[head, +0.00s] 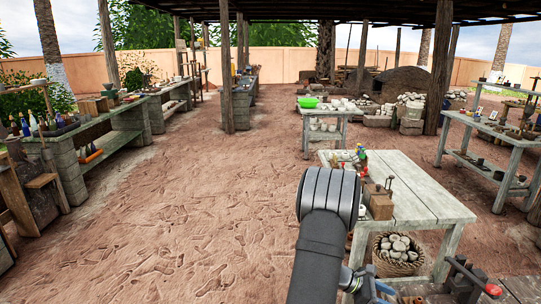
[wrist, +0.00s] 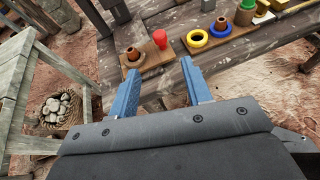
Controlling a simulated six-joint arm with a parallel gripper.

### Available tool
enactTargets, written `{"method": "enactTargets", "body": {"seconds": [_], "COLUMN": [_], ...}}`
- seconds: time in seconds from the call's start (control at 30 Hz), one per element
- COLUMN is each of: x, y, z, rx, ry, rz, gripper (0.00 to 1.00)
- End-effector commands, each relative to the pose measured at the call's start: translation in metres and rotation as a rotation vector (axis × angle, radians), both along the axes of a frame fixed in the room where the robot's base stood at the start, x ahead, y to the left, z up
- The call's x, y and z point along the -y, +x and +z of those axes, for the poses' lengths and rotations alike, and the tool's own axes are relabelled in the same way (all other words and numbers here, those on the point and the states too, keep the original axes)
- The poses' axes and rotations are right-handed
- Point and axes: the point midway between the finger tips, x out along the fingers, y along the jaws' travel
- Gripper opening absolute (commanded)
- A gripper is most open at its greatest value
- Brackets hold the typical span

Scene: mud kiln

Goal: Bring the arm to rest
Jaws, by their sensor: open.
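My gripper (wrist: 159,66) is open, with its two blue fingers apart and nothing between them. In the wrist view it is over the near edge of a dark wooden bench (wrist: 165,18). In the head view my arm rises from the bottom middle and bends.
A second board holds a yellow ring (wrist: 197,38) and a blue ring (wrist: 219,27). A pale wooden table (head: 425,205) stands right of my arm, with a basket of stones (head: 397,252) below. Open dirt ground (head: 170,220) lies left.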

Motion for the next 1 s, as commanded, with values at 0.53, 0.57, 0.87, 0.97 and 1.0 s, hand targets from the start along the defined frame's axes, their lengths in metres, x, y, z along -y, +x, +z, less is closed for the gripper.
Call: {"method": "enactTargets", "body": {"seconds": [0.53,0.57,0.87,0.97,1.0], "x": [0.009,0.014,0.069,0.087,0.094], "y": [-0.003,-0.004,-0.017,-0.021,-0.023], "z": [-0.004,-0.006,-0.029,-0.037,-0.040], "rx": [-0.002,-0.002,-0.001,-0.002,-0.001], "ry": [0.000,-0.001,0.000,-0.001,0.000], "rz": [-0.005,-0.005,-0.004,-0.004,-0.004], "gripper": [0.45,0.45,0.45,0.45,0.45]}}
